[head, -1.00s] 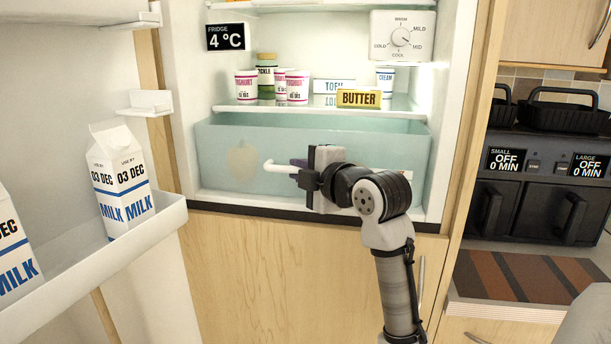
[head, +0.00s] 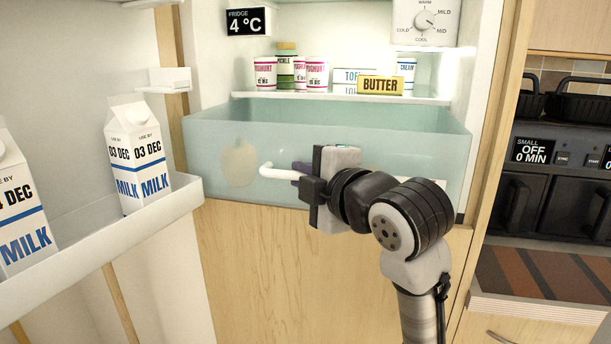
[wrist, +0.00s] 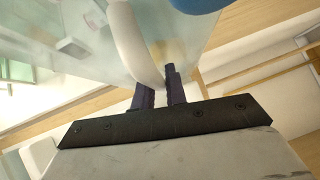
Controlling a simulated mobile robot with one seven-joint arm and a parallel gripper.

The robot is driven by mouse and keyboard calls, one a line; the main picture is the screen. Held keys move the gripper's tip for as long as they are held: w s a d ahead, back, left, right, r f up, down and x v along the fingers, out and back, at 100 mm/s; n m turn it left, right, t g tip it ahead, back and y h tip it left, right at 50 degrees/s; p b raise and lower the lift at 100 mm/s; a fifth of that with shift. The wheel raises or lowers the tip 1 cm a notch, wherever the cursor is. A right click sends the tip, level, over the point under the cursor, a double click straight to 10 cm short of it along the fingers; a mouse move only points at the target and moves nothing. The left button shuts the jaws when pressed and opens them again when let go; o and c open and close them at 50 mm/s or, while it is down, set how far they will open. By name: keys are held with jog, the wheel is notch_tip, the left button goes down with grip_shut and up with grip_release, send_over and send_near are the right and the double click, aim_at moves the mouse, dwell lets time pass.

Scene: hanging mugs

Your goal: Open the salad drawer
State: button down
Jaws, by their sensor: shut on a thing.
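The salad drawer (head: 225,140) is a pale translucent green box at the bottom of the fridge. It stands partly pulled out, its front past the fridge's lower edge. A white bar handle (head: 276,172) runs along its front. My gripper (head: 303,174) is shut on the handle, near its middle. The wrist view shows the dark fingers (wrist: 159,90) at the white handle (wrist: 133,42), with the drawer front behind. My gripper and arm hide the right part of the handle. A round pale yellowish thing (head: 239,165) shows blurred through the drawer front.
The open fridge door's shelf (head: 150,208) holds milk cartons (head: 138,155) at the left, close to the drawer's left side. The shelf above the drawer holds yoghurts (head: 317,73) and butter (head: 380,85). Room before the wooden panel (head: 270,260) is free.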

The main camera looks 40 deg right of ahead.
jog(key=c, duration=1.7)
grip_release()
jog(key=shift+s, duration=0.1)
jog(key=s, duration=0.4)
jog(key=s+r+b, duration=0.1)
jog(key=s, duration=0.4)
jog(key=s+a+r+b, duration=0.1)
jog(key=s, duration=0.3)
jog(key=shift+s, duration=0.2)
jog(key=shift+s+f, duration=0.1)
jog(key=shift+f, duration=0.05)
